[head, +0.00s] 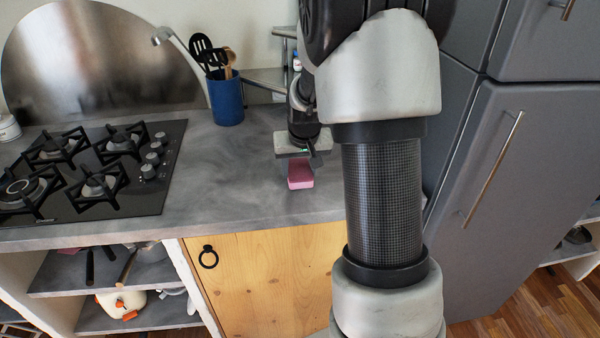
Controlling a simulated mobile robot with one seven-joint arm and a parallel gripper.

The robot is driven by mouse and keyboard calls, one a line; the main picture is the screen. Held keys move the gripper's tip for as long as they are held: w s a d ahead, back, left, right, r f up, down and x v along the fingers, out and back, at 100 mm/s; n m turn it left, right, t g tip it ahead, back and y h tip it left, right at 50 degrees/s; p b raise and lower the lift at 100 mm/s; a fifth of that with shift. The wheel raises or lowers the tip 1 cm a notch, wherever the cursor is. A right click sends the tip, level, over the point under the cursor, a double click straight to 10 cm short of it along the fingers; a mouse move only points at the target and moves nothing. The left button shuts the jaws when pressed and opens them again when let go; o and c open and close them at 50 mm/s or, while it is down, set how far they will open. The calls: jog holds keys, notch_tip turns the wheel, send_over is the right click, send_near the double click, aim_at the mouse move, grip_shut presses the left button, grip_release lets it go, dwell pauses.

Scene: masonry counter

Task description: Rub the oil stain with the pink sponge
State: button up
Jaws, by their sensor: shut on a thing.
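The pink sponge (300,178) is at the right part of the grey masonry counter (235,185), near its front edge. My gripper (297,162) points down from above and is shut on the sponge. The sponge's lower part shows below the fingers. I cannot tell whether the sponge touches the counter or hangs just above it. No oil stain can be made out; the spot under the sponge and the area behind my arm are hidden.
A gas hob (100,170) takes up the left of the counter. A blue utensil holder (226,98) stands at the back. A grey fridge (505,170) is on the right. The counter between hob and sponge is clear. Open shelves (150,315) lie below.

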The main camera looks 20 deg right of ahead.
jog(key=shift+w+r+p, duration=0.1)
jog(key=shift+r+p, duration=1.35)
jog(key=shift+r, duration=1)
jog(key=shift+a+f, duration=0.1)
